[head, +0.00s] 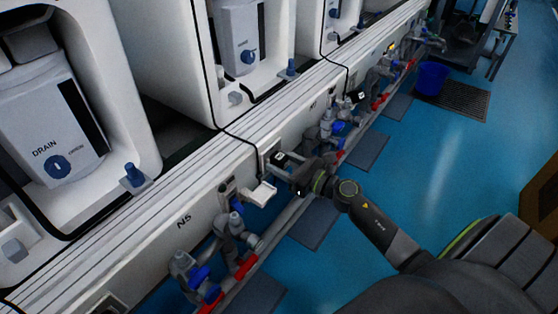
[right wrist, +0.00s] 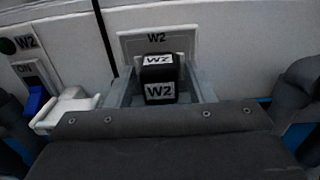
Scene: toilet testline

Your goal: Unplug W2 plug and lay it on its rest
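The black W2 plug (right wrist: 159,80) with white W2 labels sits at the wall plate marked W2 (right wrist: 157,39) in the right wrist view. In the head view the plug (head: 279,158) shows small against the white panel. My right gripper (right wrist: 161,97) has one finger on each side of the plug, with gaps seen beside it, so it is open around it. In the head view this gripper (head: 283,166) reaches the panel from the right. The white rest (head: 262,193) is an empty-looking tray just left of the plug; it also shows in the right wrist view (right wrist: 72,106). My left gripper is out of view.
A blue switch (right wrist: 36,98) marked ON is left of the rest. Grey valves with blue and red handles (head: 238,226) line the pipe below the panel. A black cable (head: 236,134) runs down the panel. The blue floor (head: 415,170) is open to the right.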

